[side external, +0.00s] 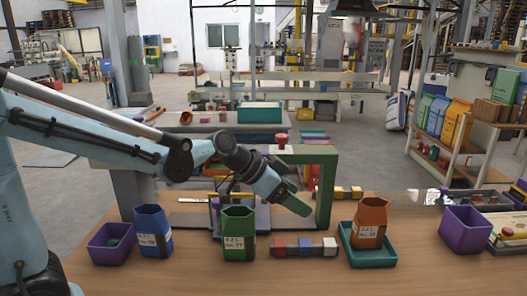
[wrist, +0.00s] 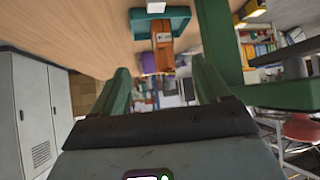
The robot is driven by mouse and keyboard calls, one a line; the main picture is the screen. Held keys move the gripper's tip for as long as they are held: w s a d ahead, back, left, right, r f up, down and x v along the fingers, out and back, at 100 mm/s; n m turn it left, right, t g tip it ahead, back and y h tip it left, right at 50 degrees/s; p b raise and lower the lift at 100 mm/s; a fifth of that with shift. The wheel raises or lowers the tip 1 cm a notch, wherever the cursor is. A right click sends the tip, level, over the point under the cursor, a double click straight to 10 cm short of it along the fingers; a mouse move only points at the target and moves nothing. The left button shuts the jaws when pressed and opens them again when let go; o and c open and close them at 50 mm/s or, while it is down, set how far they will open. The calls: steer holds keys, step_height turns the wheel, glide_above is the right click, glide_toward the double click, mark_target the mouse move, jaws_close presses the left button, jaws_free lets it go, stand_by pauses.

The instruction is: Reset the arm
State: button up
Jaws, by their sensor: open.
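My gripper (side external: 297,203) has green fingers and hangs in the air above the wooden table, in front of the green frame. In the wrist view my gripper (wrist: 160,82) shows two green fingers spread apart with nothing between them. A green sack (side external: 238,226) stands upright on the table to the left of the gripper. A blue sack (side external: 153,232) stands further left. An orange sack (side external: 370,222) stands in a teal tray (side external: 368,258) to the right. The orange sack also shows in the wrist view (wrist: 161,45), beyond the fingers.
A green frame (side external: 327,185) stands close behind my gripper. A row of coloured blocks (side external: 304,247) lies on the table below. Purple bins stand at left (side external: 111,243) and right (side external: 465,230). The table's front strip (side external: 310,278) is clear.

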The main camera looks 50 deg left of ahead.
steer(key=s+a+f+n+y, duration=0.1)
steer(key=s+a+n+y, duration=0.1)
steer(key=s, duration=0.6)
steer(key=s+a+f+n+g+y, duration=0.1)
steer(key=s+a+n, duration=0.3)
steer(key=s, duration=0.4)
steer(key=shift+a+y, duration=0.45)
steer(key=shift+y, duration=0.45)
steer(key=shift+f, duration=0.1)
